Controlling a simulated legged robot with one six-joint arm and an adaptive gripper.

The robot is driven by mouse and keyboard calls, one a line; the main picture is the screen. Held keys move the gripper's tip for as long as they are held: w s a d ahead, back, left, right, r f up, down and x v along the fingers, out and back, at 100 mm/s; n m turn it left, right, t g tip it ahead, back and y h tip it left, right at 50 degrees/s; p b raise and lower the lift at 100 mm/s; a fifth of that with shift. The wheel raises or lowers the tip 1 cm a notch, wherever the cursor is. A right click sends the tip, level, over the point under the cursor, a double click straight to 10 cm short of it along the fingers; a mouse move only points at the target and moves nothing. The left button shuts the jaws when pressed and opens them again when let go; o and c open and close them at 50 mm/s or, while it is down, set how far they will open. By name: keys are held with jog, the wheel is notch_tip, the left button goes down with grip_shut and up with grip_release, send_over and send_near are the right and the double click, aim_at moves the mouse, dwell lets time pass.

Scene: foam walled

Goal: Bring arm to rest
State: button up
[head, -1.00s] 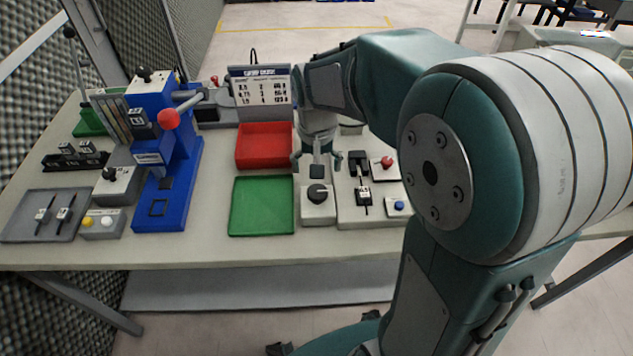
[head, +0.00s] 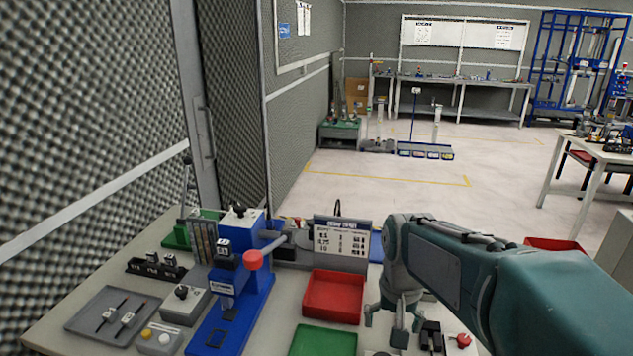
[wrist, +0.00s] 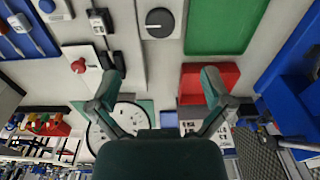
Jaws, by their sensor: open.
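My gripper (head: 386,325) hangs at the end of my teal arm over the right part of the bench, just right of the red tray (head: 334,297). In the wrist view my gripper (wrist: 162,84) shows two fingers spread wide apart with nothing between them. The red tray (wrist: 191,86) shows behind the right finger there. A box with a round black knob (wrist: 158,20) lies beyond the fingertips. A red-knobbed control (wrist: 79,66) is left of the left finger. My arm reaches in from the right in the head view.
A blue press (head: 240,290) with a red ball handle stands left of the red tray. A green tray (head: 322,342) lies in front. A printed sign (head: 341,238) stands behind. A grey foam wall (head: 110,130) borders the left. Open floor (head: 400,170) lies beyond the bench.

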jog(key=s+r+n+t, duration=0.1)
jog(key=s+r+t, duration=0.1)
jog(key=s, duration=0.5)
jog(key=s+r+n+t, duration=0.1)
jog(key=s+r+t, duration=0.1)
jog(key=s, duration=0.5)
jog(key=shift+n+t, duration=0.3)
jog(key=shift+t, duration=0.2)
jog(key=shift+w+a, duration=0.1)
dwell(1.8)
